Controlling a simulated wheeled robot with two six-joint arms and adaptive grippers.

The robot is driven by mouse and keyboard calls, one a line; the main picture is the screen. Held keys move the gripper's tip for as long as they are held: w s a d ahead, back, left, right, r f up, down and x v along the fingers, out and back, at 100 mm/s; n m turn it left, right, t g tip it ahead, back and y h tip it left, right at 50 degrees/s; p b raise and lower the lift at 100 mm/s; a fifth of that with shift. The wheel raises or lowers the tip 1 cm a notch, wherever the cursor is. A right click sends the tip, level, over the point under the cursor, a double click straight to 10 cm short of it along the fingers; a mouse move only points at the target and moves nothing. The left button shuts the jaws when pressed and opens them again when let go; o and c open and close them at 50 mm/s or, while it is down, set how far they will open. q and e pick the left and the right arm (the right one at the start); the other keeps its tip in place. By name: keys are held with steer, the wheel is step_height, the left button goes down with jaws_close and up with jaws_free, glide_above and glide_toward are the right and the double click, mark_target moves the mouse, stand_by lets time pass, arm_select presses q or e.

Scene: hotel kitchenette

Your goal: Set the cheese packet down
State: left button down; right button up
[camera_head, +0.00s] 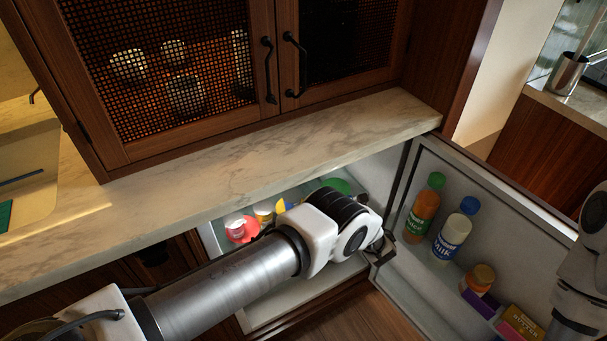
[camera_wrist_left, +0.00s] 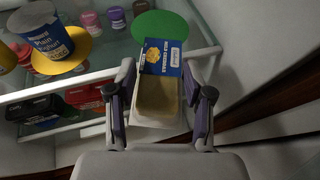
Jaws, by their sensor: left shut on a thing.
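The cheese packet (camera_wrist_left: 158,98) is pale, with a blue and yellow label at its far end. It shows in the left wrist view between the fingers of my left gripper (camera_wrist_left: 161,88), which is shut on it. The packet is in front of a green disc (camera_wrist_left: 165,28) on the glass fridge shelf (camera_wrist_left: 115,50) and overlaps its near edge in the picture. I cannot tell whether the packet touches the shelf. In the head view my left wrist hides the packet. My right arm shows at the right edge, its gripper out of frame.
A yogurt tub (camera_wrist_left: 46,38) is at a yellow disc (camera_wrist_left: 75,52), left of the packet. Several small jars stand behind. Red and black packs (camera_wrist_left: 45,110) are on a lower level. The open fridge door (camera_head: 400,285) holds a juice bottle (camera_head: 423,209) and a milk bottle (camera_head: 454,232).

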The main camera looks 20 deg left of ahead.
arm_select(q)
steer(key=b+x, duration=0.1)
steer(key=b, duration=0.2)
steer(key=shift+w+a+f+b, duration=0.2)
steer(key=shift+w+f+b, duration=0.05)
steer(key=shift+f+b, duration=0.1)
steer(key=w+a, duration=0.1)
steer(key=w, duration=0.1)
steer(key=w+a, duration=0.2)
steer(key=w+a+b, duration=0.1)
steer(key=w+a, duration=0.1)
steer(key=w, duration=0.1)
steer(key=shift+a+r, duration=0.15)
steer(key=shift+r, duration=0.25)
steer(key=w+a+b, duration=0.1)
steer(key=w+a, duration=0.1)
steer(key=w, duration=0.1)
steer(key=shift+f+b, duration=0.1)
steer(key=shift+b, duration=0.3)
steer(key=b+x, duration=0.3)
arm_select(e)
step_height(320, 180, down, 12)
steer(key=shift+r, duration=0.15)
arm_select(q)
steer(key=shift+c, duration=2.1)
jaws_free()
